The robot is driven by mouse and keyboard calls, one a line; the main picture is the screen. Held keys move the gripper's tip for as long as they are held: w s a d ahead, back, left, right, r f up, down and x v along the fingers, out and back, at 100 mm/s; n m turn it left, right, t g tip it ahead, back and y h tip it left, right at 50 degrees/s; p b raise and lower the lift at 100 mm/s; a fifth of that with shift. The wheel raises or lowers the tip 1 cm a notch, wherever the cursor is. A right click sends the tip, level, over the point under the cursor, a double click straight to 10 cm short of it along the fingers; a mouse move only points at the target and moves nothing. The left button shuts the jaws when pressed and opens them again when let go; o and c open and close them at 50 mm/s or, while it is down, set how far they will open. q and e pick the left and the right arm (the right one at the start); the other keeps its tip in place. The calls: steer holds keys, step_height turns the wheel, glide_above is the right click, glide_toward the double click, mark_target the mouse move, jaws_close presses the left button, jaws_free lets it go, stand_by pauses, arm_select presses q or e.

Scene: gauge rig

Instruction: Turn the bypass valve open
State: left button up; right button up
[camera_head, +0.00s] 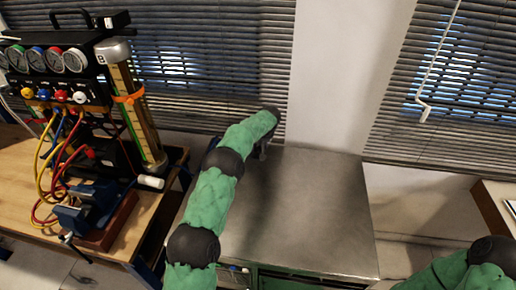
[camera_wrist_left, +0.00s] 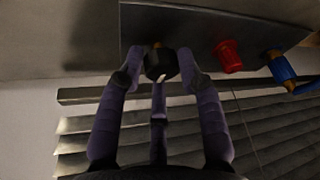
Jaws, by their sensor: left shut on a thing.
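In the left wrist view my left gripper (camera_wrist_left: 160,78) has its purple fingers closed around a dark, faceted knob (camera_wrist_left: 160,62) below a grey panel (camera_wrist_left: 205,25). My right gripper is out of view.
The gauge rig with dials (camera_head: 48,60), coloured hoses (camera_head: 55,165) and a tall gauge column (camera_head: 137,110) stands on a wooden bench (camera_head: 125,240) at the left. A bare steel tabletop (camera_head: 320,220) lies beneath my left arm. Window blinds (camera_head: 210,80) are behind.

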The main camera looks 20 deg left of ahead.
arm_select(q)
steer(key=shift+w+a+r+n, duration=0.2)
steer(key=shift+a+r+n, duration=0.2)
steer(key=shift+n, duration=0.2)
steer(key=shift+r, duration=0.1)
steer(key=o, duration=1.1)
steer(key=shift+a, duration=0.1)
steer(key=shift+c, duration=0.2)
steer(key=shift+s+f, duration=0.1)
steer(key=shift+f, duration=0.2)
steer(key=shift+d, duration=0.2)
steer(key=v, duration=1.2)
steer(key=shift+d, duration=0.15)
